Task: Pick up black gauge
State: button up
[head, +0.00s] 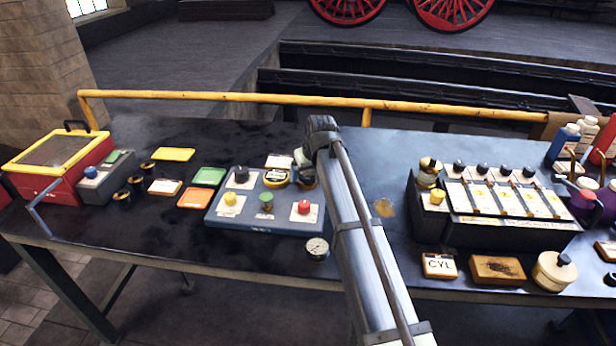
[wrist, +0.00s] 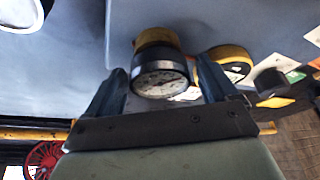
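A black-rimmed gauge with a white dial face (wrist: 160,84) sits in front of a brass-coloured part in the wrist view. My gripper (wrist: 162,78) has one finger on each side of it. The fingers look open, with narrow gaps beside the gauge. In the head view, a dark round thing that appears to be the black gauge (head: 307,179) shows at the back right of the blue-grey panel (head: 236,220), partly covered by my arm. My fingers are hidden there behind the arm.
The panel also carries a yellow-rimmed round part (head: 276,178) and coloured knobs such as a red one (head: 304,206). A small silver gauge (head: 317,248) lies at the table's front edge. A black rack (head: 470,232) stands to the right.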

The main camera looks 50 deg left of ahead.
jog(key=c, duration=1.2)
